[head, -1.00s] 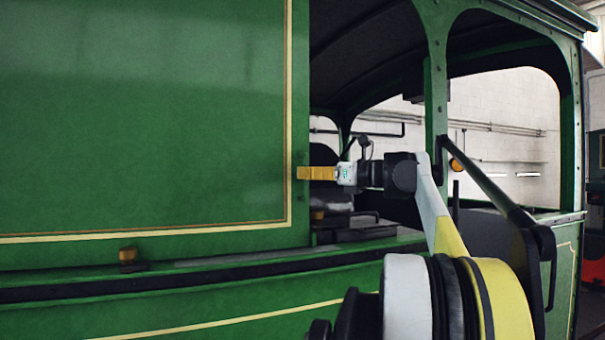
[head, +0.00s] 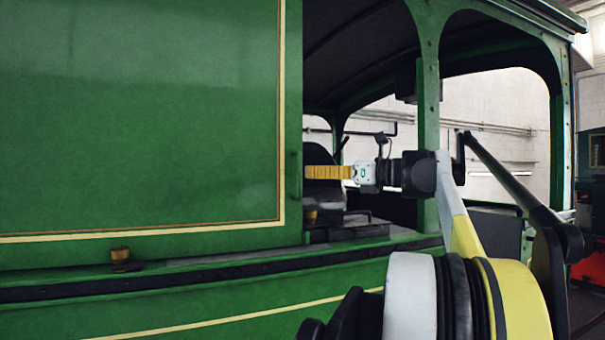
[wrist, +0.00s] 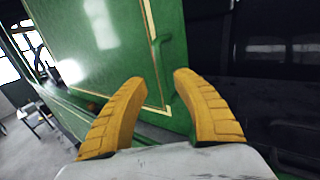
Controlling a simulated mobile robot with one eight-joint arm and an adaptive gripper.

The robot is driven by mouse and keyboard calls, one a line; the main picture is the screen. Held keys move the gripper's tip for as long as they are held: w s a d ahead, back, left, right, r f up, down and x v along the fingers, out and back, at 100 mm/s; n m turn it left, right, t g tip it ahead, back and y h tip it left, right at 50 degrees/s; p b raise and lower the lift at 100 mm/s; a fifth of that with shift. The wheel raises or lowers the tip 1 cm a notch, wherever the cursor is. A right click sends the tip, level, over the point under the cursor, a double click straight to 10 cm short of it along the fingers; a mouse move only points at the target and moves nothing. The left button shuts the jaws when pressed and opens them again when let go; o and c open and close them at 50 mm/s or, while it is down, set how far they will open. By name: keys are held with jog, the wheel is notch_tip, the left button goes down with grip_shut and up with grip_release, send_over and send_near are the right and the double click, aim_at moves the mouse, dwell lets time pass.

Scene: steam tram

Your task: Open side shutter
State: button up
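The side shutter (head: 140,120) is a large flat green panel with cream and orange lining, at the left of the head view. It also fills the upper middle of the wrist view (wrist: 105,55). A slim green upright handle (head: 294,176) sits near its right edge; it shows beyond my fingertips in the wrist view (wrist: 156,65). My gripper (head: 307,172) has yellow fingers pointing left, just right of the shutter's edge. In the wrist view the fingers (wrist: 161,77) are apart with nothing between the tips. No contact with the handle is visible.
A ledge with a dark rail (head: 190,278) runs below the shutter, with a small brass fitting (head: 121,257) on it. The dark cab opening lies right of the shutter. A green cab post (head: 428,100) stands behind my arm.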

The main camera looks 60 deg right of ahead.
jog(key=s, duration=0.6)
jog(key=shift+d, duration=0.15)
